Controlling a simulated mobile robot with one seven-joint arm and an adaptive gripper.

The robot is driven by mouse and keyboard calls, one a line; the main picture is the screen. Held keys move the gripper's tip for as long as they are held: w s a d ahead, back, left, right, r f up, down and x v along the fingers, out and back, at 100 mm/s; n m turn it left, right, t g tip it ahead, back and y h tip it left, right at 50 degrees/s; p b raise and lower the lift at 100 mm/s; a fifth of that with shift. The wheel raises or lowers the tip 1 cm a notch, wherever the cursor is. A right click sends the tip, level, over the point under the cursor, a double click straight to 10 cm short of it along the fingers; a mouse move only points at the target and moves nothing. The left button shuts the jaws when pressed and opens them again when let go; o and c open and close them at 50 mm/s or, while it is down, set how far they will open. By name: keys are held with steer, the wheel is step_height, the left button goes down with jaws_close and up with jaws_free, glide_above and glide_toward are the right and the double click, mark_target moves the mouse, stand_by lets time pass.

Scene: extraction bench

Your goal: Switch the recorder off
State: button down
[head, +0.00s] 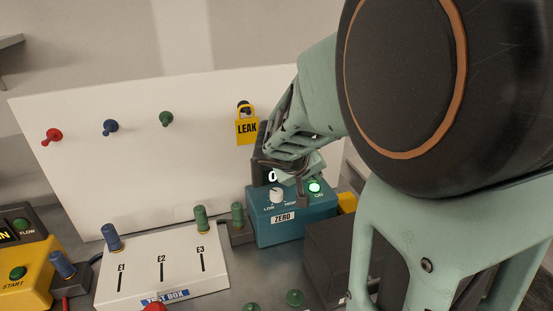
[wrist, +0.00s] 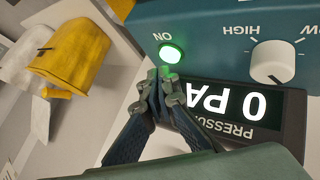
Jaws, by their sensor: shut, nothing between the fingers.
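A teal box (head: 290,225) with a ZERO label stands on the bench; no label reading "recorder" is visible. Its top carries a white LOW/HIGH knob (head: 277,196) and a lit green button (head: 315,187) marked ON. In the wrist view the button (wrist: 171,53) glows green and the knob (wrist: 272,62) is beside it. A dark pressure display (wrist: 240,105) reads 0 PA. My gripper (wrist: 165,78) is shut and empty, its tips very close to the green button. Whether they touch it I cannot tell. In the head view my arm partly hides the display (head: 272,175).
A white test box (head: 165,265) with E1, E2 and E3 slots stands left of the teal box. Yellow equipment (head: 25,275) is at far left. A dark box (head: 335,262) stands at right. A yellow LEAK padlock (head: 246,127) and several coloured pegs are on the white panel (head: 80,185).

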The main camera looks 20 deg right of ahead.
mark_target(313, 187)
steer(key=shift+f+b, duration=0.4)
steer(key=shift+b, duration=0.2)
steer(key=shift+f+b, duration=0.4)
steer(key=shift+b, duration=0.2)
stand_by(0.6)
steer(key=shift+r, duration=0.1)
steer(key=shift+r+p, duration=0.4)
steer(key=shift+r, duration=0.35)
steer(key=shift+r+p, duration=1.6)
steer(key=shift+r, duration=0.95)
